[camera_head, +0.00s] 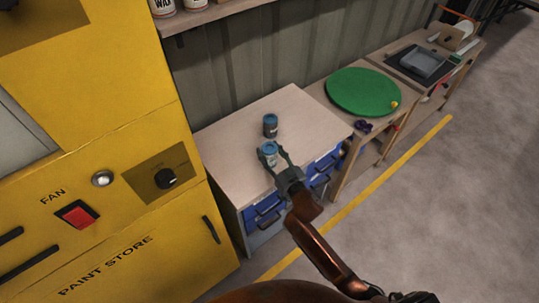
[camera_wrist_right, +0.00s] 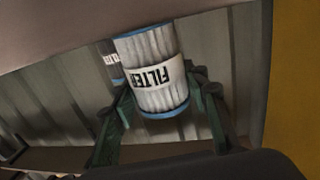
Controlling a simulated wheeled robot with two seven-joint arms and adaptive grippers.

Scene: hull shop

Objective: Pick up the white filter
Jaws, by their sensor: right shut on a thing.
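The white filter (camera_head: 268,149) has blue end caps and stands near the front of the light bench top in the head view. In the right wrist view the white filter (camera_wrist_right: 155,72) appears upside down, with a "FILTER" label across its pleats. My right gripper (camera_head: 274,161) has its fingers on both sides of it and is shut on it. The gripper (camera_wrist_right: 163,95) also shows in the wrist view. I cannot tell whether the filter touches the bench. My left gripper is not in view.
A dark filter (camera_head: 270,125) stands just behind the white one. The bench (camera_head: 227,147) is otherwise clear, with blue drawers (camera_head: 267,213) below. A yellow paint store cabinet (camera_head: 150,215) is at left. A green round board (camera_head: 362,91) lies on the table to the right.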

